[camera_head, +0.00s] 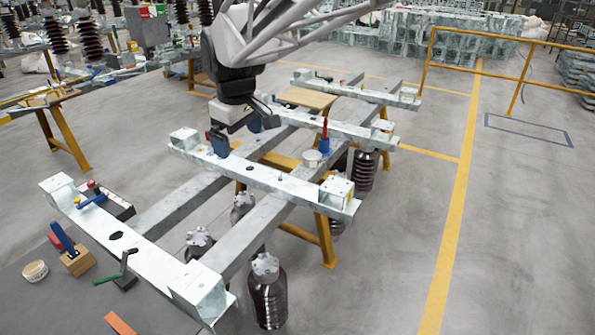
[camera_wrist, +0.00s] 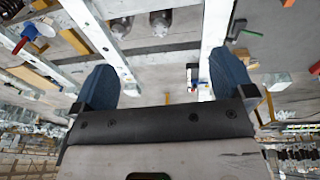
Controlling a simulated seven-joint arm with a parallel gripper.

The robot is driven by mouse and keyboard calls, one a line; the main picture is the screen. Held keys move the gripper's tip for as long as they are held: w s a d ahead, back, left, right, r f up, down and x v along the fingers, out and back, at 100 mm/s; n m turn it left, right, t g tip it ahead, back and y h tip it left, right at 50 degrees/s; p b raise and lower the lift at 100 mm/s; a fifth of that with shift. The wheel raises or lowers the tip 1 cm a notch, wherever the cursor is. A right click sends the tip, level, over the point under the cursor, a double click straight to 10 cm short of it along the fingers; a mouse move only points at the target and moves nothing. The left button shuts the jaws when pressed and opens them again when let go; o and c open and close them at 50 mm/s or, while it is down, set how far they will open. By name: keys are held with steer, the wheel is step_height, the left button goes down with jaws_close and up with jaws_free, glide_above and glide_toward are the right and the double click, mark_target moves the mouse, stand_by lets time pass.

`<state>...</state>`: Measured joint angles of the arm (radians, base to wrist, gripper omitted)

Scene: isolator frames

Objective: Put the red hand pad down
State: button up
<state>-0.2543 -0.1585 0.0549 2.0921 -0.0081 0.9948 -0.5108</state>
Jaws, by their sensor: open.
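A flat orange-red piece, which looks like the red hand pad (camera_head: 120,324), lies on the grey table at the bottom left of the head view, partly cut off by the frame edge. An orange-red patch at the top right of the wrist view may be the same piece. My gripper (camera_head: 245,131) is above the steel frame, far from that piece. In the wrist view its two blue fingers (camera_wrist: 165,88) stand wide apart. I see nothing held between them.
The steel frame (camera_head: 265,180) has raised end brackets and insulators beneath. A green-handled tool (camera_head: 120,272), wooden block (camera_head: 77,263) and tape roll (camera_head: 35,271) are on the grey table (camera_head: 55,312). A red-and-blue tool (camera_head: 324,143) stands beside a white roll (camera_head: 312,158).

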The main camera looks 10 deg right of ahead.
steer(key=s+d+f+m, duration=0.2)
steer(key=s+d, duration=0.3)
steer(key=s, duration=0.3)
steer(key=s+d+f+m, duration=0.3)
steer(key=s+d+m, duration=0.1)
steer(key=s, duration=0.5)
steer(key=s+d+f+m, duration=0.2)
steer(key=s+d, duration=0.3)
steer(key=s, duration=0.4)
steer(key=shift+s+d+f+m+t, duration=0.3)
steer(key=shift+d+m+t, duration=0.1)
steer(key=shift+m, duration=0.1)
steer(key=shift+w+h, duration=0.15)
steer(key=shift+h, duration=0.15)
